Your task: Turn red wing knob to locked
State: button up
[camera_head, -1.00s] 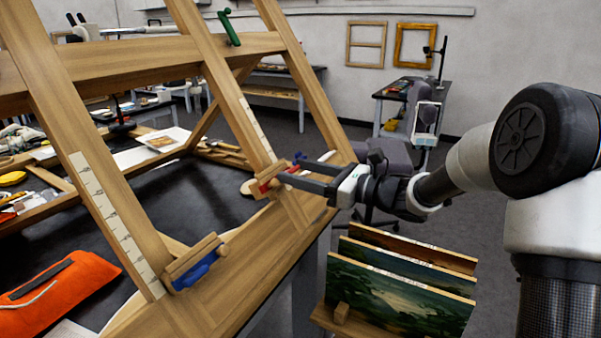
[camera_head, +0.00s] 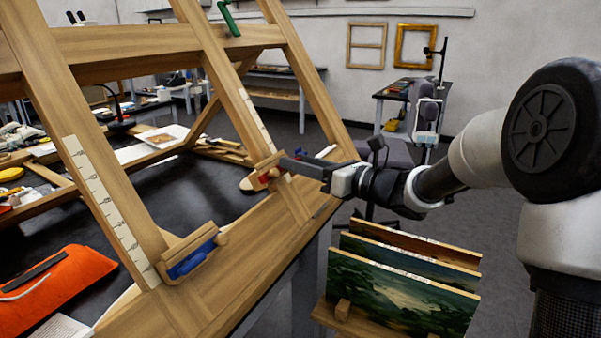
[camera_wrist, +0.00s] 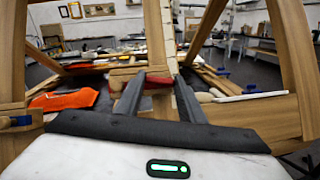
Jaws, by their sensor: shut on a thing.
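The red wing knob (camera_head: 267,177) sits on a small wooden block on the middle upright of the large wooden easel frame (camera_head: 245,130), beside a white scale strip. My gripper (camera_head: 284,165) reaches it from the right and is shut on it. In the wrist view the red knob (camera_wrist: 160,103) shows between my two dark fingers (camera_wrist: 160,80), which stand apart on either side of it. The fingers partly hide the knob in the head view, and I cannot read a lock mark.
A blue knob (camera_head: 190,262) on a wooden block is on the left upright. A green handle (camera_head: 229,18) is higher up. Painted panels (camera_head: 400,285) stand in a rack below my arm. An orange cloth (camera_head: 50,290) lies at the left. Grey floor is open at the right.

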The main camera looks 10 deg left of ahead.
jog(key=m+g+h+p, duration=0.1)
jog(key=m+h+p, duration=0.3)
jog(key=m+p, duration=0.4)
jog(key=r+m+g+h+p, duration=0.1)
jog(key=m+h+p, duration=0.2)
jog(key=m+p, duration=0.6)
jog(key=a+m+g+h+p, duration=0.1)
jog(key=m+h+p, duration=0.3)
jog(key=m+p, duration=0.5)
jog(key=shift+w+r+m+h, duration=0.15)
jog(key=shift+r+m+h, duration=0.2)
jog(key=shift+m, duration=0.65)
jog(key=m+g, duration=0.2)
jog(key=shift+w+r+m+g, duration=0.1)
jog(key=shift+w+m+g, duration=0.05)
jog(key=shift+m+g, duration=0.2)
jog(key=shift+m+g+y, duration=0.35)
jog(key=shift+m+y, duration=0.1)
jog(key=shift+m, duration=0.3)
jog(key=o, duration=1)
jog(key=shift+o, duration=0.2)
